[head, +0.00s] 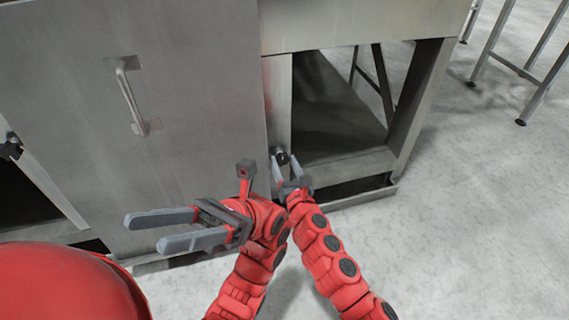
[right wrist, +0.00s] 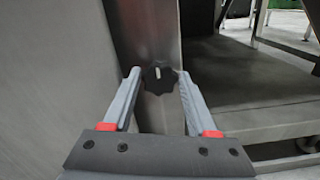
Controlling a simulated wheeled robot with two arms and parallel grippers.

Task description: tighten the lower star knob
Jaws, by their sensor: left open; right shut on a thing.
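The lower star knob (right wrist: 160,82) is black and lobed with a small pale upright mark on its face. It sits on a narrow steel post between the fingertips of my right gripper (right wrist: 160,76). In the head view the knob (head: 281,157) shows small and dark at the right edge of the large steel panel. My right gripper (head: 286,163) is shut on it, one finger on either side. My left gripper (head: 147,232) is open and empty, its fingers pointing left in front of the panel's lower part.
The steel panel (head: 190,85) with a bar handle (head: 129,95) fills the left. Right of the post (head: 278,95) is an open bay with a dark sloping plate (head: 335,110). A metal stand (head: 510,65) is at the upper right. The floor (head: 450,220) at right is clear.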

